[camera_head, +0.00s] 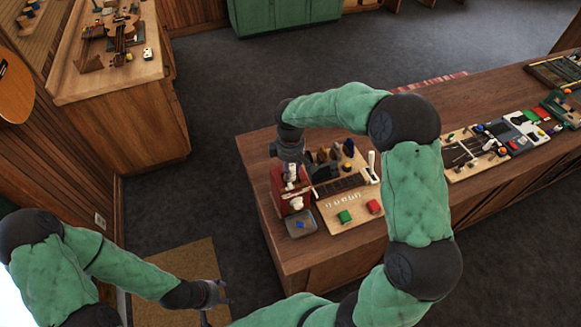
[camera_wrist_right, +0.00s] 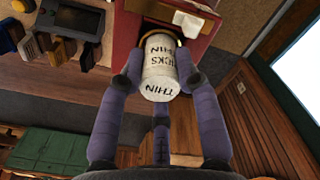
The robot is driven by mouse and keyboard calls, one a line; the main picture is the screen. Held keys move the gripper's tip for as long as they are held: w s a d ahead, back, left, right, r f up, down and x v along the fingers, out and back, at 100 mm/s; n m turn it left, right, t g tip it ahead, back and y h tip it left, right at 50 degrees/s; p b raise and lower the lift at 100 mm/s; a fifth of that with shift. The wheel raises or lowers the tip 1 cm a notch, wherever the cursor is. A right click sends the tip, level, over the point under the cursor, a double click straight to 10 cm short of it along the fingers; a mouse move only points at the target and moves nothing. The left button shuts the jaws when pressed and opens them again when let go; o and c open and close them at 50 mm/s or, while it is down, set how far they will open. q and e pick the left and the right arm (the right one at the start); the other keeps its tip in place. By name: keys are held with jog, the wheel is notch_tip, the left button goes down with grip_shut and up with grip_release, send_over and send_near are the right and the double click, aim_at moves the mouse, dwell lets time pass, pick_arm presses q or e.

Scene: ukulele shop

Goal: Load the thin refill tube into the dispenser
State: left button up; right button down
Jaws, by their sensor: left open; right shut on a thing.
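The white refill tube (camera_wrist_right: 160,75) bears dark lettering that reads "THIN". My right gripper (camera_wrist_right: 158,78) is shut around it, with fingers on both sides. The tube's far end is at a yellow-rimmed opening in the red dispenser (camera_wrist_right: 124,38); how deep it sits is hidden. In the head view my right gripper (camera_head: 291,160) points down over the red dispenser (camera_head: 279,188) at the bench's left end, with the white tube (camera_head: 291,173) below it. My left gripper (camera_head: 216,296) is open and empty, low and away from the bench, above a tan mat.
The wooden bench (camera_head: 290,250) carries a board (camera_head: 350,212) with red and green blocks, a small grey tray (camera_head: 300,224) and dark items behind. My right arm crosses above it. Another counter (camera_head: 120,80) with instruments stands at the back left. Dark floor lies between.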

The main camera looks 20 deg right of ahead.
jog(key=shift+f+b, duration=0.4)
jog(key=shift+f, duration=0.2)
dwell(0.7)
jog(key=c, duration=1.2)
grip_release()
jog(key=shift+o, duration=0.2)
jog(key=shift+r, duration=0.1)
jog(key=shift+r+p, duration=3.6)
jog(key=shift+r, duration=1.85)
jog(key=shift+s+f, duration=0.1)
